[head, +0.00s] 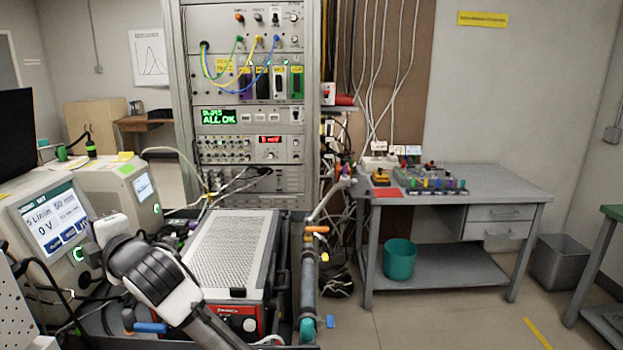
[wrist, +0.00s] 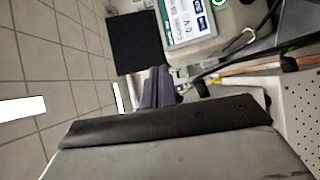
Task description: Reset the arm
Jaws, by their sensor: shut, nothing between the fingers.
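My arm reaches in from the bottom of the head view, with its black and white wrist end at the lower left in front of the instrument screen (head: 57,218). My gripper (wrist: 157,86) shows in the wrist view as dark grey fingers close together beyond the black edge of the hand. It is shut and holds nothing. In the head view the fingertips cannot be made out.
A perforated metal box (head: 232,250) stands right beside my arm, with pipes and an orange-handled valve (head: 316,229) further right. The instrument rack (head: 250,180) rises behind. A grey table (head: 500,188) stands at the right, with a teal bin (head: 399,260) on its lower shelf.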

